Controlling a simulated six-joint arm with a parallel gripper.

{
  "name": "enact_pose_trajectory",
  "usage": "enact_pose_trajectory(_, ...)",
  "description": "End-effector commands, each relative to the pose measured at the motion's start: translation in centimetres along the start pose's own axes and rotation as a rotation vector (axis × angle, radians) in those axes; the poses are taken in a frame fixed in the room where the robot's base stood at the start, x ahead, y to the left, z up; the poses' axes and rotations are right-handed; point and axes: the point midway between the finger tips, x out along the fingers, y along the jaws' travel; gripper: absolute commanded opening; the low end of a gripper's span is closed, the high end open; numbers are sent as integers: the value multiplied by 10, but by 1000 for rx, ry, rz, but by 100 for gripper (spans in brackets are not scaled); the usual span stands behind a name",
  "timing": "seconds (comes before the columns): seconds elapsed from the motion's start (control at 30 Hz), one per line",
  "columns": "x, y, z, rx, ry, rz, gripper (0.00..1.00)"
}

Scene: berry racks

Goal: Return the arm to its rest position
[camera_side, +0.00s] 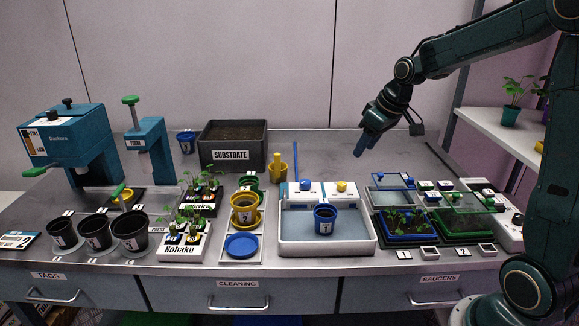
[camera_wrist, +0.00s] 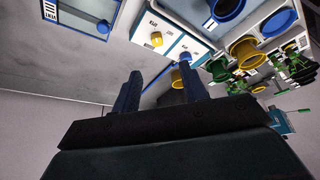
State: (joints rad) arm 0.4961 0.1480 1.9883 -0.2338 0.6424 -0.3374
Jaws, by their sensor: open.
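My gripper (camera_side: 364,143) is in the air above the back right part of the bench in the side view, its fingers pointing down and a little left. In the wrist view its two fingers (camera_wrist: 158,92) stand apart with nothing between them, so it is open and empty. My arm reaches in from the right edge. The gripper touches nothing.
Below stands a white basin (camera_side: 330,247) with a blue pot (camera_side: 325,218). A substrate bin (camera_side: 233,166) and teal machines (camera_side: 85,150) stand at the back left. The back right bench is mostly clear.

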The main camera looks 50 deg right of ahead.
Motion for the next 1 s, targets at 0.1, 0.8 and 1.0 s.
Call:
enact_pose_trajectory(0.1, -13, -14, 3, -7, 6, 4, 43)
enact_pose_trajectory(0.8, -108, -127, 93, -12, 52, 22, 43)
enact_pose_trajectory(1.0, -124, -146, 130, -4, 72, 18, 43)
